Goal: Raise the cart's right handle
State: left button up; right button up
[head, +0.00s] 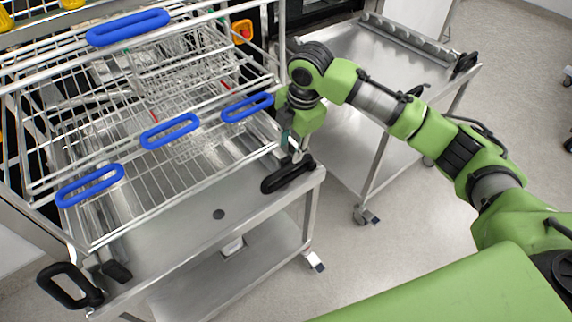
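The steel cart (185,232) stands in front of me with wire racks on its top. Its right handle (287,175) is a black grip at the cart's front right corner, lying low and close to the top surface. The left handle (69,286) is a black loop at the front left corner. My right gripper (295,158) points down at the right handle, at or just above it. Its fingertips are small and partly hidden, so I cannot tell whether they touch or grip the handle. My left gripper is not in view.
Wire racks with blue handles (170,131) cover the cart's back part. A second steel cart (385,52) stands at the back right, with a narrow gap between the carts. Open grey floor (530,130) lies to the right.

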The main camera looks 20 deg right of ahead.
aim_at(286, 168)
jog(key=f, duration=0.3)
jog(key=w+f, duration=0.1)
jog(key=f, duration=0.2)
jog(key=w+f+p, duration=0.1)
jog(key=f, duration=0.3)
jog(key=shift+a, duration=0.35)
grip_shut()
